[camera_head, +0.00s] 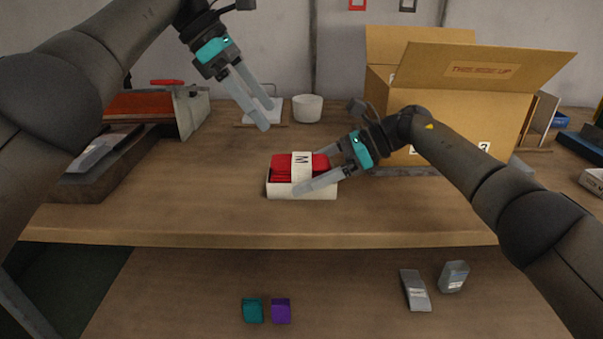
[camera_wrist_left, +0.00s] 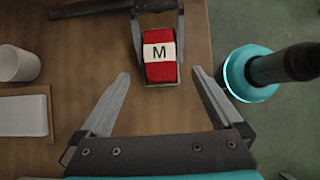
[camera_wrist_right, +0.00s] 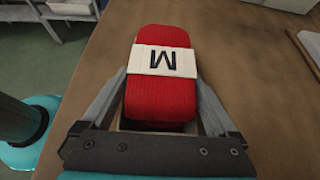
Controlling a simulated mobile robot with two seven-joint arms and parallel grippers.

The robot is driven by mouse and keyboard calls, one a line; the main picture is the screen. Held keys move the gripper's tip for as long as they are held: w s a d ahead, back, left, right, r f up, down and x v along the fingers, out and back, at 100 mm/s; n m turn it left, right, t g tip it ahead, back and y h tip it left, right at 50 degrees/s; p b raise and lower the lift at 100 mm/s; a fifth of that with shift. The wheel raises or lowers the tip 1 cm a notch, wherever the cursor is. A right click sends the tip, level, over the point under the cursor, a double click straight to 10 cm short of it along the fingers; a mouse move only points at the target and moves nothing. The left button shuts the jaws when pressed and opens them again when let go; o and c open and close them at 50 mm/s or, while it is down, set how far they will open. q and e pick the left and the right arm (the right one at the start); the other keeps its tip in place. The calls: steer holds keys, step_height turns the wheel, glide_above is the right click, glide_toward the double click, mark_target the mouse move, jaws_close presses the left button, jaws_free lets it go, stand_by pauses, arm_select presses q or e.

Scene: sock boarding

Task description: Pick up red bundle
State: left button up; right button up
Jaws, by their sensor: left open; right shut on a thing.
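The red bundle (camera_head: 281,164) has a white band marked M and sits in a small white open-topped tray (camera_head: 300,194) near the table's front edge. My right gripper (camera_head: 312,172) is at the bundle, its fingers on either side, shut on it. The right wrist view shows the bundle (camera_wrist_right: 160,98) between the two fingers. My left gripper (camera_head: 268,116) is open and empty, raised above the table behind and left of the bundle. In the left wrist view the bundle (camera_wrist_left: 159,71) lies beyond the open left fingers.
A large open cardboard box (camera_head: 455,105) stands at the back right. A white cup (camera_head: 307,108) stands at the back. A dark press-like device with a red-brown pad (camera_head: 150,105) is at the left. A lower shelf holds teal (camera_head: 253,310) and purple (camera_head: 281,311) pieces.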

mark_target(299, 160)
arm_select(q)
steer(key=x, duration=1.1)
steer(key=shift+f, duration=0.45)
steer(key=c, duration=1.4)
